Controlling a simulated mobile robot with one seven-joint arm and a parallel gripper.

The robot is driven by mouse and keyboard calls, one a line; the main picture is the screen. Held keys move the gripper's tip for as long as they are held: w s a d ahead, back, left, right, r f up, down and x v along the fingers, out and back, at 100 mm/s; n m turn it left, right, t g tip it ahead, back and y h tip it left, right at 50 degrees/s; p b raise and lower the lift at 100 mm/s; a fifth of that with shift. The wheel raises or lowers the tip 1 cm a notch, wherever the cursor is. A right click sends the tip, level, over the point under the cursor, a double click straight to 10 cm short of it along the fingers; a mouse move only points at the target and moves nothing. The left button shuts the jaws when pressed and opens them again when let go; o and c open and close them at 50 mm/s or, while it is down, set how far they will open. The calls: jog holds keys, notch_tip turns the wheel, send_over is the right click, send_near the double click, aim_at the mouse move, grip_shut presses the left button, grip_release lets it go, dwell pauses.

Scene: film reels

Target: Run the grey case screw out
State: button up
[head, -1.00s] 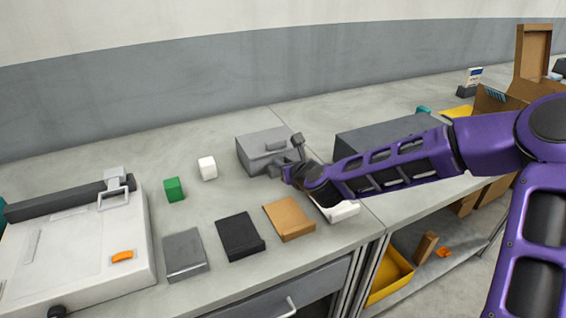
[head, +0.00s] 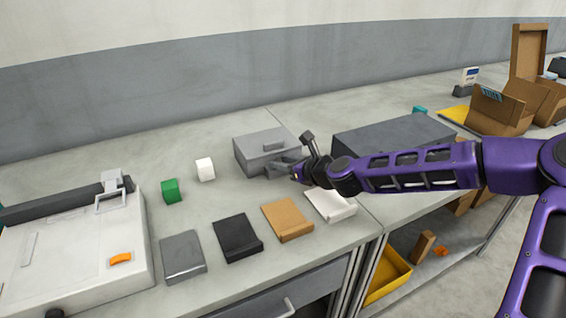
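A grey box (head: 255,157) with a raised handle on its lid sits on the bench at the middle. A flat grey case (head: 183,256) lies at the front left, first in a row of flat cases. I cannot make out a screw on either. My gripper (head: 291,157) is at the right side of the grey box, with its fingers spread apart and nothing visible between them. One finger points up and the other reaches low along the box's front right corner. I cannot tell whether it touches the box.
Black (head: 237,237), tan (head: 287,219) and white (head: 330,204) flat cases continue the row. Green (head: 170,190) and white (head: 205,169) blocks stand left of the box. A white machine (head: 80,250) fills the left; a long dark grey box (head: 395,138) stands behind my arm.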

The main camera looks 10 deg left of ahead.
jog(key=shift+d, duration=0.1)
jog(key=p+v, duration=0.3)
jog(key=v, duration=1.4)
jog(key=shift+r, duration=0.15)
